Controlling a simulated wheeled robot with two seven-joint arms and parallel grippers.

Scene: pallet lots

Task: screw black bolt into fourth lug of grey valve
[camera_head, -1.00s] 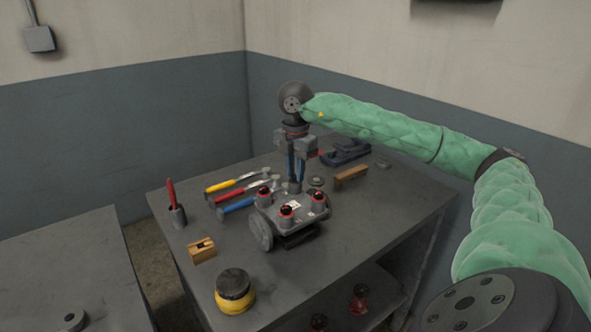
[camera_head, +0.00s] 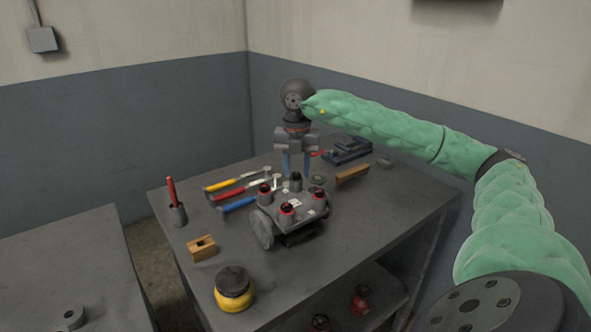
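The grey valve (camera_head: 264,228) sits on the workbench, with several upright lugs on top. Three lugs carry black bolts with red rings: left (camera_head: 264,189), front (camera_head: 287,208) and right (camera_head: 318,194). At the back lug, a black bolt (camera_head: 296,179) stands upright; no red ring is visible there, and I cannot tell how deep it sits. My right gripper (camera_head: 297,172) points down just above and behind that bolt. Its blue fingers are spread, with nothing seen between them. My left gripper is out of view.
Hammers with yellow, red and blue handles (camera_head: 232,187) lie left of the valve. A red-handled tool stands in a holder (camera_head: 178,215). A wooden block (camera_head: 202,248) and yellow-black pot (camera_head: 234,288) are in front; a blue vise-like tool (camera_head: 346,151) lies behind. The bench's right front is clear.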

